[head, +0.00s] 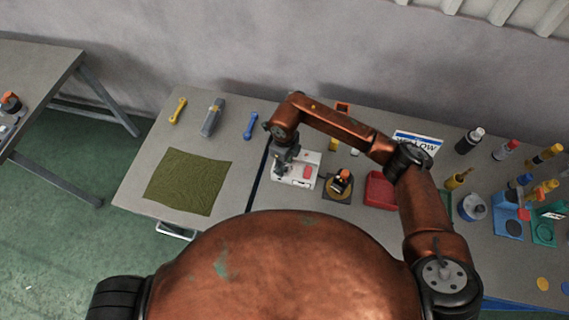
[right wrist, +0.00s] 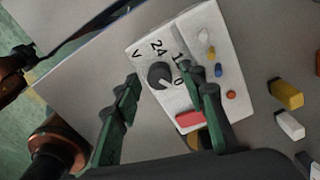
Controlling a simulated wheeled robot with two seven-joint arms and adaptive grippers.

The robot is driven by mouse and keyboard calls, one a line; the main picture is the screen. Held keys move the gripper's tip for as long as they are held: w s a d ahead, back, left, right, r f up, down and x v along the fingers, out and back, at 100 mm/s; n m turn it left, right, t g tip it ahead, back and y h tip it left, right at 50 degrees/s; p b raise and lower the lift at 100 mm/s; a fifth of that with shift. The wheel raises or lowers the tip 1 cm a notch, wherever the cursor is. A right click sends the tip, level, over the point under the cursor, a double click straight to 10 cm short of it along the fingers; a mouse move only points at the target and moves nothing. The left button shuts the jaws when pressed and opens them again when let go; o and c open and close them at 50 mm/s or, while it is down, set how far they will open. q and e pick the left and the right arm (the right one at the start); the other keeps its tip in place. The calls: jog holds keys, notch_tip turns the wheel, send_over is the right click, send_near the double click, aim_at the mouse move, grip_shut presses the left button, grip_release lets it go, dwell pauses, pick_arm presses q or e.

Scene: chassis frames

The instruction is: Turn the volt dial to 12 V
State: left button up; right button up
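The white volt panel (right wrist: 146,52) lies on the bench and carries a round dark dial (right wrist: 158,74). The printed marks V and 24 show beside the dial; another mark starting with 1 and a 0 are partly covered by a finger. A pale pointer line on the dial seems to face the lower right, away from the 24. In the head view the white panel (head: 305,165) sits under my right gripper (head: 285,162). In the right wrist view my right gripper (right wrist: 160,76) is open, its green fingers on either side of the dial with gaps visible. My left gripper is out of view.
The panel also has a red block (right wrist: 189,121) and small coloured parts. A black-and-orange device (head: 341,184) and a red tray (head: 380,191) stand to its right. A green mat (head: 187,181) lies left. Bottles and tools crowd the bench's right side.

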jog(key=shift+f, duration=0.1)
grip_shut()
dwell(0.4)
jog(key=shift+f+n+b, duration=0.1)
jog(key=shift+n+b, duration=0.4)
jog(key=shift+b, duration=0.25)
jog(key=n+b, duration=0.7)
jog(key=b, duration=0.2)
jog(key=shift+w+f+n, duration=0.1)
jog(key=shift+f+n, duration=0.05)
jog(key=shift+n, duration=0.15)
jog(key=shift+r+n+b, duration=0.25)
jog(key=shift+n+b, duration=1.35)
jog(key=shift+n, duration=0.1)
